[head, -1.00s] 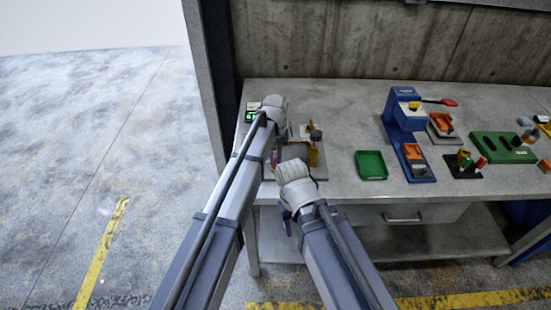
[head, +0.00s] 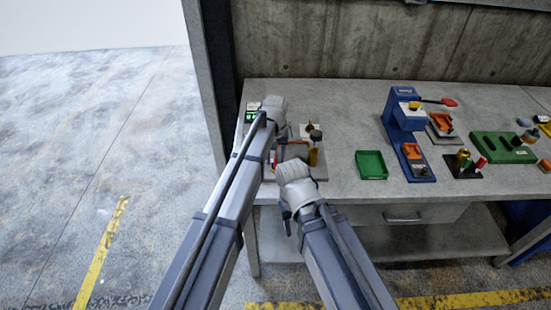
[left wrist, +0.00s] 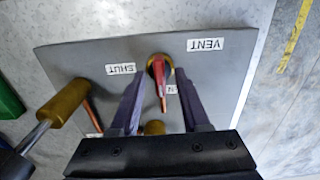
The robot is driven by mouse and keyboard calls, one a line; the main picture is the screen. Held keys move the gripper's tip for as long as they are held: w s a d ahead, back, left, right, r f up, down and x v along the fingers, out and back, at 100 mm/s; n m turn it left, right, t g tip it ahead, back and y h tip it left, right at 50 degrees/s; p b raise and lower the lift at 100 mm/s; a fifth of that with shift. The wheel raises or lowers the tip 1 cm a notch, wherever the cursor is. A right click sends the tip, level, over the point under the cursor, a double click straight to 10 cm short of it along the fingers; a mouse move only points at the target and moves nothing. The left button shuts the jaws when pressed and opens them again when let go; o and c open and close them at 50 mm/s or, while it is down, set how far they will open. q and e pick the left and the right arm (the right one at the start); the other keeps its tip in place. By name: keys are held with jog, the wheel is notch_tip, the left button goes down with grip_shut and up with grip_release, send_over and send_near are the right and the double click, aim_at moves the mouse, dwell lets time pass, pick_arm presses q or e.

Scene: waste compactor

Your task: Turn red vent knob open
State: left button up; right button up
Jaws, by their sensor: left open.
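The red vent knob (left wrist: 161,82) shows in the left wrist view on a grey panel (left wrist: 75,55), with brass around its base. Its red bar points toward the bottom of that view, over a partly hidden label (left wrist: 171,90). A VENT label (left wrist: 205,45) is to its upper right and a SHUT label (left wrist: 120,68) to its left. My left gripper (left wrist: 160,77) is open, one finger on each side of the knob. I cannot tell whether either finger touches it. In the head view my left arm mostly hides the knob. My right gripper (head: 286,215) is at the bench's front edge, its fingers unclear.
A brass-coloured handle (left wrist: 65,100) rises from the panel left of the knob in the wrist view. On the bench, a green tray (head: 371,165) and a blue press (head: 403,120) stand to the right. Bare bench top lies between the panel and the tray.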

aim_at(275, 160)
pick_arm(q)
notch_tip(275, 160, up, 8)
jog(key=p, duration=0.8)
jog(key=shift+f, duration=0.1)
jog(key=shift+s, duration=0.1)
jog(key=s+a+m+b, duration=0.1)
jog(key=s+a+m, duration=0.1)
jog(key=s, duration=1.1)
jog(key=s+a+f+m+y, duration=0.1)
jog(key=s+a, duration=0.3)
jog(key=s, duration=0.9)
jog(key=shift+s+f+m+b, duration=0.2)
jog(key=shift+s+m+b, duration=0.15)
jog(key=shift+m, duration=0.15)
